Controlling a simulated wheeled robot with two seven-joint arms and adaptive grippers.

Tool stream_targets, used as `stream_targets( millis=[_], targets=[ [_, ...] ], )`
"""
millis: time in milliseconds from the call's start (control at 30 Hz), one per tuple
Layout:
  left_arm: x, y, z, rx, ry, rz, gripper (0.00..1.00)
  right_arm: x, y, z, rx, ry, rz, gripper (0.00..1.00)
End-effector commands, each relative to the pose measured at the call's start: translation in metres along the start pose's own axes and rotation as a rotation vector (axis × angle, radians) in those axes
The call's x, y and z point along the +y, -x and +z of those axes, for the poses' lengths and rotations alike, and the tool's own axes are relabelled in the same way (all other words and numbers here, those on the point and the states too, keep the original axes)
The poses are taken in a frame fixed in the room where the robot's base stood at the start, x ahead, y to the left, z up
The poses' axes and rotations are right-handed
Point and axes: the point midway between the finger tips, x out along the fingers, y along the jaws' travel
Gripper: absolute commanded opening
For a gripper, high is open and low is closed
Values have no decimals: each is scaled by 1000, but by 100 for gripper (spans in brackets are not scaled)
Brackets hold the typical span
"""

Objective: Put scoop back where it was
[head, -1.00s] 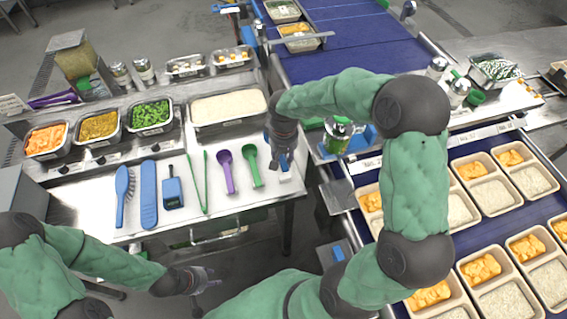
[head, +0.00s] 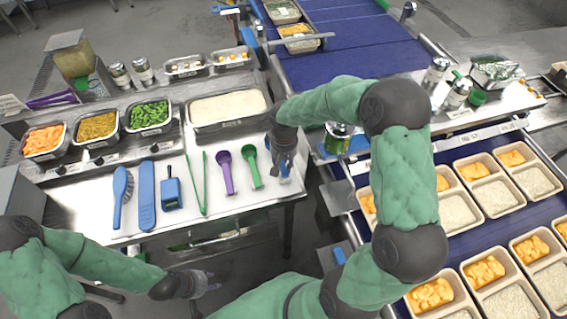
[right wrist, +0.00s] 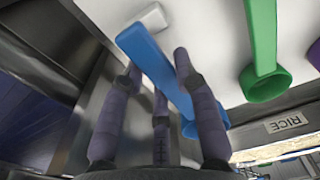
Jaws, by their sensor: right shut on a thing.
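The blue scoop is in my right gripper (head: 284,166), at the right end of the steel counter by the rice pan. The right wrist view shows its long blue handle (right wrist: 148,58) between the fingers (right wrist: 155,70), with its round end partly hidden by a finger. A small white block lies by the handle's far end (right wrist: 151,19). Whether the scoop touches the counter, I cannot tell. A green scoop (head: 252,168) and a purple scoop (head: 226,174) lie to its left. My left gripper (head: 207,280) hangs empty in front of the counter; its finger opening is unclear.
Green tongs (head: 198,185), several blue tools and a brush (head: 122,188) lie further left on the counter. The rice pan (head: 228,124) stands behind the scoops. A blue conveyor with filled trays (head: 489,270) is to the right, across a gap.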

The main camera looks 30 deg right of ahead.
Motion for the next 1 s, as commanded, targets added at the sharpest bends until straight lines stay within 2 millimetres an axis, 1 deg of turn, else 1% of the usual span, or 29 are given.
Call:
stream_targets(
  millis=[233,333,367,400,433,900,1000],
  targets=[
    [-2,-6,0,0,0,0,40,0,-8,1,-1,0,0,0],
    [-2,-5,0,0,0,0,40,0,-9,1,-3,0,0,0],
    [-2,-5,0,0,0,0,40,0,-9,2,-4,1,0,36],
    [-2,-5,0,0,0,0,40,0,-10,2,-5,1,0,47],
    [-2,-5,0,0,0,0,40,0,-10,2,-7,1,0,54],
    [-2,-5,0,0,0,0,40,0,-8,2,-5,0,0,54],
    [-1,-2,0,0,0,0,40,0,-5,2,-4,0,0,54]
  ],
)
